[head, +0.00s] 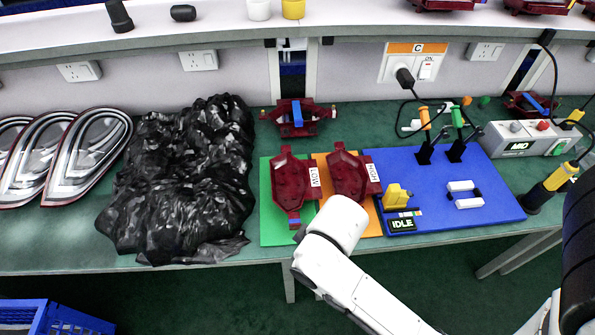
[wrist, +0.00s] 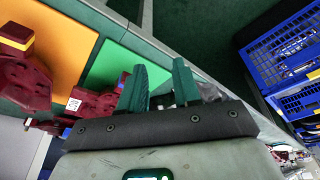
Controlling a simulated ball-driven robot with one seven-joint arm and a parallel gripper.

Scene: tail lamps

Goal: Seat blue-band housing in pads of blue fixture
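A dark red housing with a blue band (head: 296,118) lies behind the green and orange mats in the head view. Another blue-banded housing (head: 530,104) lies at the back right. The blue fixture (head: 440,215) has two white pads (head: 468,203) with nothing on them. The dark red LOW housing (head: 288,182) lies on the green mat, with a small blue part at its near end. My gripper (wrist: 162,76) has its green fingers apart and empty in the wrist view, over the green mat's edge. In the head view my white arm hides the gripper.
The HIGH housing (head: 347,176) lies on the orange mat (head: 372,222). The fixture carries a yellow part (head: 396,196), an IDLE display (head: 402,224) and two upright clamps. A black bag (head: 185,180) and lamps (head: 75,155) fill the left. A grey control box (head: 520,140) stands right.

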